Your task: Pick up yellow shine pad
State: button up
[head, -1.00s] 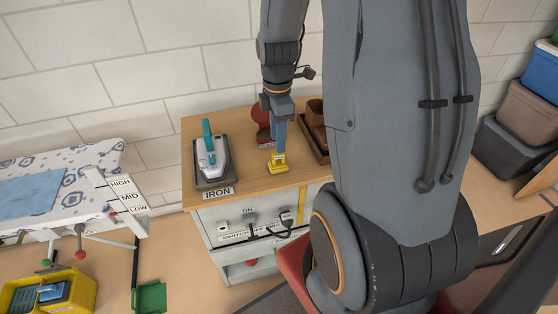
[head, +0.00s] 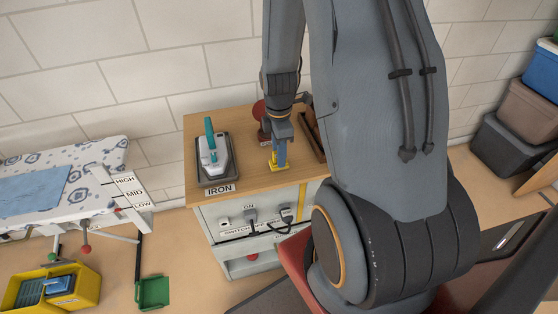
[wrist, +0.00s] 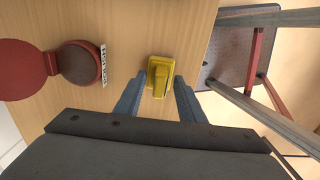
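The yellow shine pad (wrist: 160,72) lies on the wooden top of the cabinet. In the wrist view it shows between and just beyond my two fingertips, with a gap on each side. My gripper (wrist: 159,86) is open and empty, pointing down over the pad. In the head view my gripper (head: 280,160) is low over the cabinet top and its fingers partly hide the yellow pad (head: 272,162). Whether the fingertips touch the wood cannot be told.
An open round red tin (wrist: 79,63) with a label lies left of the pad in the wrist view. A white and teal iron (head: 211,150) stands on its plate at the cabinet's left. A brown tray (head: 312,135) is close on the right. The cabinet top (head: 240,130) between iron and gripper is clear.

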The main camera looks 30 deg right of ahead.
grip_shut()
jog(key=shift+r, duration=0.1)
notch_tip(320, 180, up, 10)
jog(key=shift+f+b, duration=0.1)
jog(key=shift+b, duration=0.85)
jog(key=c, duration=0.9)
grip_release()
grip_shut()
